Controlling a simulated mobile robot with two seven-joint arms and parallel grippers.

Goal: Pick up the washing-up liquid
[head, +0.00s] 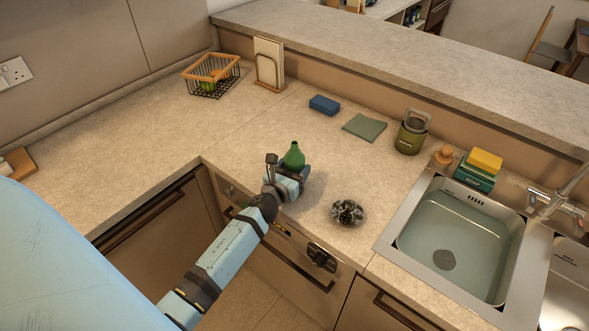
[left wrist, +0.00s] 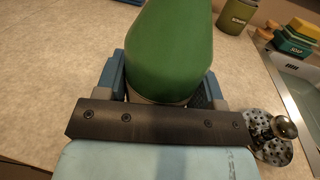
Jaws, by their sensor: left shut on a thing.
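The washing-up liquid is a green bottle (head: 293,157) with a narrow top, upright at the counter's front edge near the inner corner. In the left wrist view the green bottle (left wrist: 170,50) fills the upper middle, between the two fingers. My left gripper (head: 288,178) is shut on the bottle; it also shows in the left wrist view (left wrist: 163,85). The gripper hides the bottle's lower part, so I cannot tell if its base touches the counter. My right gripper is not in view.
A dark speckled round object (head: 347,212) stands right of the bottle. A blue block (head: 324,105), a green cloth (head: 364,127) and a green canister (head: 411,135) lie behind. The sink (head: 458,245) is at the right, a wire basket (head: 211,76) at back left. The left counter is mostly clear.

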